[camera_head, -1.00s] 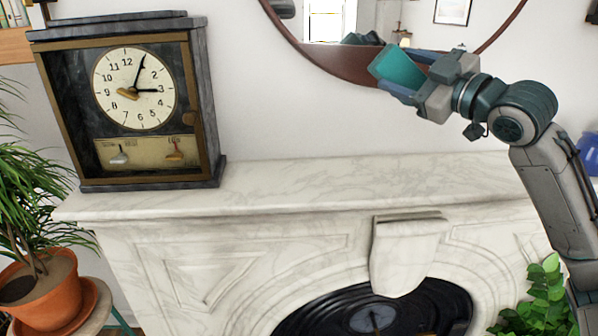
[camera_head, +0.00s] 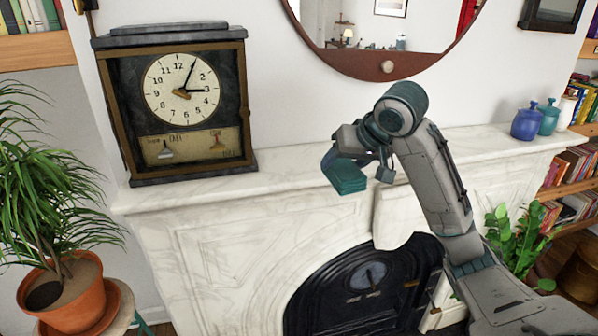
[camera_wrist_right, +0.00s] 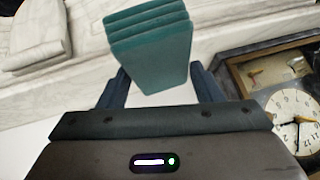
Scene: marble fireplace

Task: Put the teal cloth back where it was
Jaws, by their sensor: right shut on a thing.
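The teal cloth (camera_head: 345,178) is a folded, layered block. In the head view it hangs at my right gripper (camera_head: 358,166), in front of the mantel's front edge and right of the clock. The right wrist view shows the cloth (camera_wrist_right: 150,50) between the two dark fingers of my right gripper (camera_wrist_right: 155,85), which is shut on it. Part of the gripper is hidden behind the arm in the head view. My left gripper is not in view.
The marble mantel (camera_head: 290,168) holds a dark clock (camera_head: 195,95) at left and blue and teal jars (camera_head: 526,122) at right. Its middle top looks bare. A round mirror (camera_head: 380,68) hangs above. Potted plants stand at left (camera_head: 60,290) and right (camera_head: 515,240).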

